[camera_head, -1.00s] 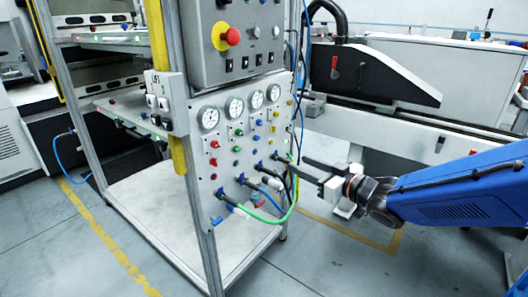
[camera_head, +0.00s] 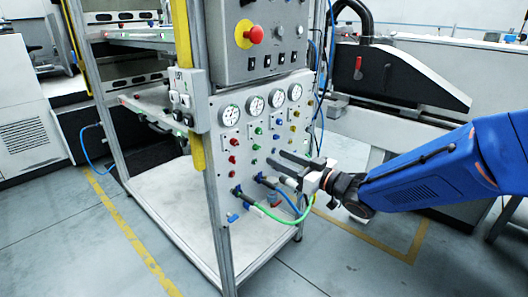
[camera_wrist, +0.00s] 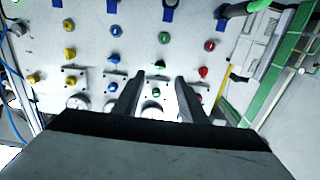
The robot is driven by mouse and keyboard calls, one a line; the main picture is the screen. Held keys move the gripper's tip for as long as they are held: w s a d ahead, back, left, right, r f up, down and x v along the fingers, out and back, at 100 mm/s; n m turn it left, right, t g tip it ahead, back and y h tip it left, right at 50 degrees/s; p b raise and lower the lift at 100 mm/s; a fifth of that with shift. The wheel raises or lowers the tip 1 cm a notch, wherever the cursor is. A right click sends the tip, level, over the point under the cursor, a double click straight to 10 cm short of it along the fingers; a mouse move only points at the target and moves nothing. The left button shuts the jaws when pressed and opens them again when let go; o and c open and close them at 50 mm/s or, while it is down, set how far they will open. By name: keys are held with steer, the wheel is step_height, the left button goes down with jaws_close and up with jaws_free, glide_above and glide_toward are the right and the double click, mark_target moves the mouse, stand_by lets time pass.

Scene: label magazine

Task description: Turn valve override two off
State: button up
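The valve panel (camera_head: 262,178) has columns of red, green, blue and yellow knobs under a row of gauges; its labels are too small to read, so I cannot tell which knob is override two. My gripper (camera_head: 276,158) is in front of the panel's right half, fingers pointing at it. In the wrist view, which shows the panel upside down, my gripper (camera_wrist: 158,92) is open. A green knob (camera_wrist: 155,91) shows between the fingers, with another green knob (camera_wrist: 159,64) beyond it. Contact is not visible. A blue knob (camera_wrist: 113,87) and a red knob (camera_wrist: 203,71) lie to either side.
Blue fittings with a green hose (camera_head: 272,217) and a blue hose are low on the panel. A grey control box (camera_head: 252,42) with a red emergency button (camera_head: 255,34) is above. A metal frame post (camera_head: 218,225) stands at left. Floor is clear in front.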

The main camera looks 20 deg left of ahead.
mark_target(256, 148)
steer(key=x, duration=0.7)
steer(key=shift+a, duration=0.25)
jaws_close()
